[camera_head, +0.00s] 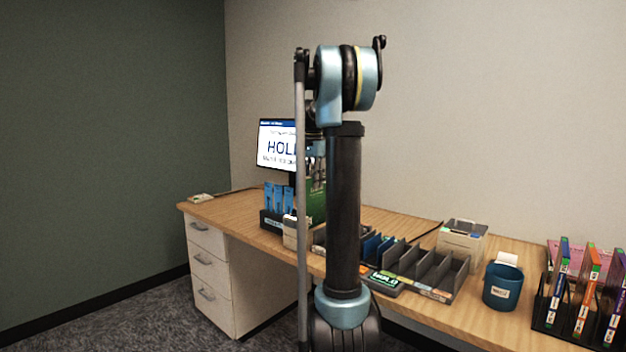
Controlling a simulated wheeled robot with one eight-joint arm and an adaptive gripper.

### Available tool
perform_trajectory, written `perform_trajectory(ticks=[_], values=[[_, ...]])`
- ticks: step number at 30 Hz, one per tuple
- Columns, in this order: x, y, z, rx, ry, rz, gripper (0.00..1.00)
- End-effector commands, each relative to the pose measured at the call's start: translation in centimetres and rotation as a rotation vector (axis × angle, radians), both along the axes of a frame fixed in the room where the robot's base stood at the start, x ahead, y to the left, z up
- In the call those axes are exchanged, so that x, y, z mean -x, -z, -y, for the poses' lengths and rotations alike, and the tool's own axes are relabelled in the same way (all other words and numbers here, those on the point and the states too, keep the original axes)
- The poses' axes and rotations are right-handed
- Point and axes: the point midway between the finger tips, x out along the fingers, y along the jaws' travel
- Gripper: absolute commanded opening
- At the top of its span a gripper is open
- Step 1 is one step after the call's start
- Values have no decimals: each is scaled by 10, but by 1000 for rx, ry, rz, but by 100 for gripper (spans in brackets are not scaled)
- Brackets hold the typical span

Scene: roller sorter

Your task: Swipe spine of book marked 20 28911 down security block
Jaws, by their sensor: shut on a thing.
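My arm stands upright in the middle of the view and hides much of the desk behind it. My gripper (317,172) shows only in part behind the arm, pointing down over the desk. It is shut on a green book (316,204), which is held upright beside the monitor. The arm covers the book's right side, and no number can be read on it. Several books (587,290) with coloured spines and white labels stand in a dark rack at the right; their numbers are too small to read. I cannot tell which thing is the security block.
The wooden desk (235,207) carries a monitor (277,146) partly reading "HOLD", a dark holder with blue leaflets (278,198), a slotted grey sorter (440,268), a pale box (461,241) and a blue cup (502,287). The desk's left end is mostly clear.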

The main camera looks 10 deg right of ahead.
Motion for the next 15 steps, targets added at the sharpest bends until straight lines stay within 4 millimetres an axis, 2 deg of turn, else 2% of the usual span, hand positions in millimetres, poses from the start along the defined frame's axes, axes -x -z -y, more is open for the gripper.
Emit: perform_trajectory(ticks=[15], values=[[0,27,1,0,1,0,0]])
